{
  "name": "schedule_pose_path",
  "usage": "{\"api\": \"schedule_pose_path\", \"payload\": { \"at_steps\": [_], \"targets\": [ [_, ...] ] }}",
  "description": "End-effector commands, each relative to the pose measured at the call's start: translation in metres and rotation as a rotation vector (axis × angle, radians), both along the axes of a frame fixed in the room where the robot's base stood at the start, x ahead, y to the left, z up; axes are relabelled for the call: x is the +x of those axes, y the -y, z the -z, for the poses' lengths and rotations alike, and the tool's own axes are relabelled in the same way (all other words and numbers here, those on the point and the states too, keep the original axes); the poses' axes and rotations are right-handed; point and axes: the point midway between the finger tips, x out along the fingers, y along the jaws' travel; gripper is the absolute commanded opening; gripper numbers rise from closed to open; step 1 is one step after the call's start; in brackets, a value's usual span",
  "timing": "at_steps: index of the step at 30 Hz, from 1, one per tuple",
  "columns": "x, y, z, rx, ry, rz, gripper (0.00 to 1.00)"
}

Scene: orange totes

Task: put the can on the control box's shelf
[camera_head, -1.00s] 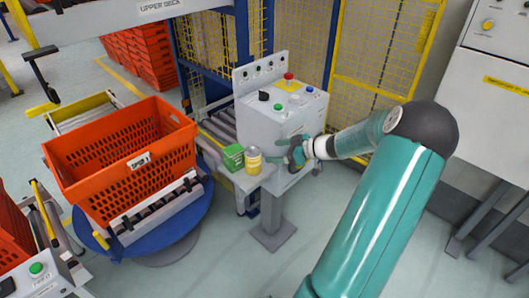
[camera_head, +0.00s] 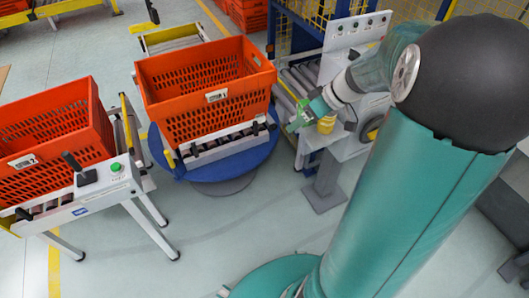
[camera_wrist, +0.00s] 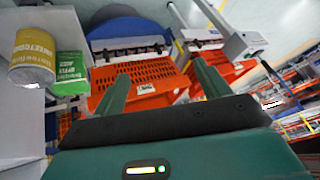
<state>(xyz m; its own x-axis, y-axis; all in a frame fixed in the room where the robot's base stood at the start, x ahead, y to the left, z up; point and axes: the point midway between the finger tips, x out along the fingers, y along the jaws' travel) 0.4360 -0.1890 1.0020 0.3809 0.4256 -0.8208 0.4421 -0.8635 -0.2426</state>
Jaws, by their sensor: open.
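The can (camera_wrist: 33,58) is silver with a yellow label, and stands beside a green carton (camera_wrist: 70,68) at the upper left of the wrist view. In the head view the can (camera_head: 326,124) shows as a yellow patch on the small pale shelf of the control box (camera_head: 343,148), partly hidden by my arm. The control box (camera_head: 357,32) is white and largely covered by my arm. My gripper (camera_wrist: 158,72) is open with nothing between its fingers. The can is to the left of both fingers in the wrist view, apart from them.
An orange tote (camera_head: 205,125) sits on a blue turntable (camera_head: 265,150) left of the shelf. Another orange tote (camera_head: 90,150) sits on a stand with a green button at the far left. A roller conveyor (camera_head: 297,80) runs behind the shelf. Open floor lies in front.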

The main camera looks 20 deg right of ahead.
Motion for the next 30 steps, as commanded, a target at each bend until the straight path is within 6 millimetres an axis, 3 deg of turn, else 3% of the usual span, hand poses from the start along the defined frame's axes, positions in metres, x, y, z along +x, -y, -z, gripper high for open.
{"api": "schedule_pose_path", "payload": {
  "at_steps": [1,6,15,22,30],
  "targets": [
    [-0.004,-0.025,-0.011,-0.042,-0.039,-0.004,0.75],
    [-0.031,-0.085,-0.040,-0.161,-0.145,0.069,0.75],
    [-0.096,-0.160,-0.086,-0.301,-0.127,0.271,0.75],
    [-0.139,-0.186,-0.105,-0.281,-0.033,0.415,0.75],
    [-0.149,-0.189,-0.107,-0.256,-0.010,0.463,0.75]
  ]
}}
